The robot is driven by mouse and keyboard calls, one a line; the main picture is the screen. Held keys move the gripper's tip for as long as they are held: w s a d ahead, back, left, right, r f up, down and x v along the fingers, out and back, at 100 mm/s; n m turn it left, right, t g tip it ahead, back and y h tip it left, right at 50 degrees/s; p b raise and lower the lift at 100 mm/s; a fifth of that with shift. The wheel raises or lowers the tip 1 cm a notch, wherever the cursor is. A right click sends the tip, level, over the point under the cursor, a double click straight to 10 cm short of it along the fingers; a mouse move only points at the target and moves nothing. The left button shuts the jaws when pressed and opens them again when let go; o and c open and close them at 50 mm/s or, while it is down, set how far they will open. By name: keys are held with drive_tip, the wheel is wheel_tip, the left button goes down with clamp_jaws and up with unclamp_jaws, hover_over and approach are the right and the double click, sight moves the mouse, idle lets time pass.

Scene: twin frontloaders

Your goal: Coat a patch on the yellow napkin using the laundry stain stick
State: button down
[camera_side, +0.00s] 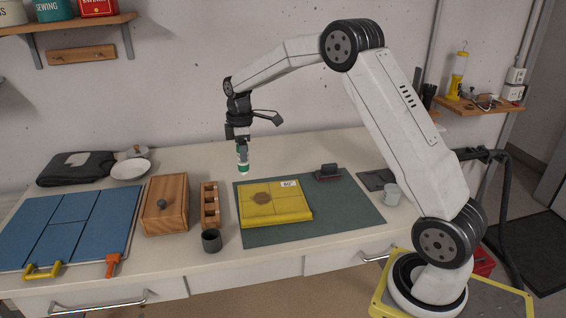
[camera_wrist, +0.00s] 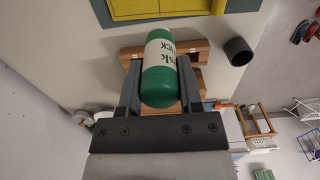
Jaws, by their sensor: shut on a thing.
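The yellow napkin (camera_side: 285,208) lies folded flat on a dark green mat (camera_side: 345,218), with a brown stain (camera_side: 262,198) on its left part and a small white "60°" tag (camera_side: 289,184) at its far edge. My gripper (camera_side: 240,143) is shut on the laundry stain stick (camera_side: 243,160), a green cylinder with a white label. The stick hangs upright, white end down, above the mat's far left corner and apart from the napkin. In the wrist view, the stick (camera_wrist: 160,85) sits between both fingers. A part of the napkin (camera_wrist: 150,8) shows at the top there.
A slotted wooden rack (camera_side: 209,205), a lidded wooden box (camera_side: 165,203) and a dark cup (camera_side: 211,240) stand left of the mat. A dark brush-like block (camera_side: 329,171) lies at the mat's back. A pale cup (camera_side: 392,194) stands at the right.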

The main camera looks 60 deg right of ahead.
drive_tip(key=w+d+f, duration=0.2)
drive_tip(key=d, duration=0.4)
drive_tip(key=shift+d, duration=0.1)
